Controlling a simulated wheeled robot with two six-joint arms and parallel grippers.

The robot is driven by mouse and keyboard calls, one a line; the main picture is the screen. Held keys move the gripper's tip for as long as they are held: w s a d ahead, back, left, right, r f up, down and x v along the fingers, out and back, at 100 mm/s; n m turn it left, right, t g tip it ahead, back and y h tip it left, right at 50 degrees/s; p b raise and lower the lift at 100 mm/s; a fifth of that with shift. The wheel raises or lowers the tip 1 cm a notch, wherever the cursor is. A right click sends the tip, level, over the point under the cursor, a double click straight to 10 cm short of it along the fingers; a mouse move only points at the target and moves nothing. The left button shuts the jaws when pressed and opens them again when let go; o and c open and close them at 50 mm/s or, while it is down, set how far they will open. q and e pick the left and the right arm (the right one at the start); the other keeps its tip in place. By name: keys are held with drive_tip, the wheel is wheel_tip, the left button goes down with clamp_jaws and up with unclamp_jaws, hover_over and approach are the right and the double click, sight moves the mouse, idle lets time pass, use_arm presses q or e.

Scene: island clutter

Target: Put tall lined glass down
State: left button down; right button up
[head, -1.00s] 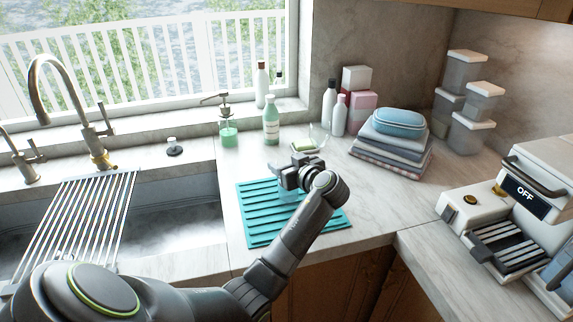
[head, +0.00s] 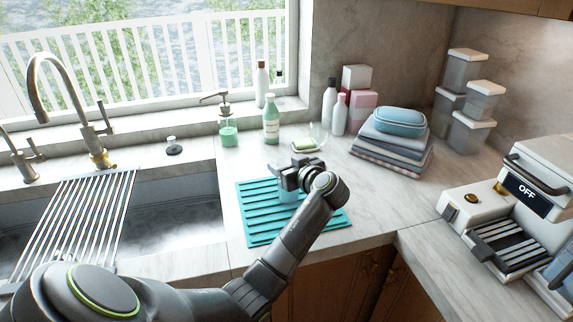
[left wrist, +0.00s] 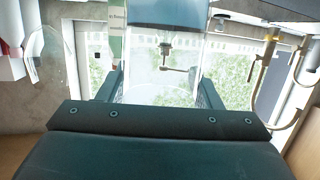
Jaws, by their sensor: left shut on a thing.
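My left gripper (head: 292,178) is shut on the tall lined glass, above the teal ribbed drying mat (head: 258,226). In the head view only a pale blue lower part of the glass (head: 288,196) shows below the jaws; my gripper and wrist hide the rest. I cannot tell whether its base touches the mat. In the left wrist view the clear glass (left wrist: 160,88) stands between the two fingers (left wrist: 158,92), with a blue band (left wrist: 168,14) at the top of the picture. My right gripper is not in view.
A soap dish (head: 305,145), green bottle (head: 271,120) and soap dispenser (head: 228,130) stand behind the mat. Folded towels (head: 390,150) lie to the right. Bare counter lies right of the mat.

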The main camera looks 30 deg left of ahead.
use_arm(q)
drive_tip(key=shift+f, duration=0.3)
idle(0.5)
drive_tip(key=shift+c, duration=1.8)
unclamp_jaws()
drive_tip(key=shift+b, duration=0.3)
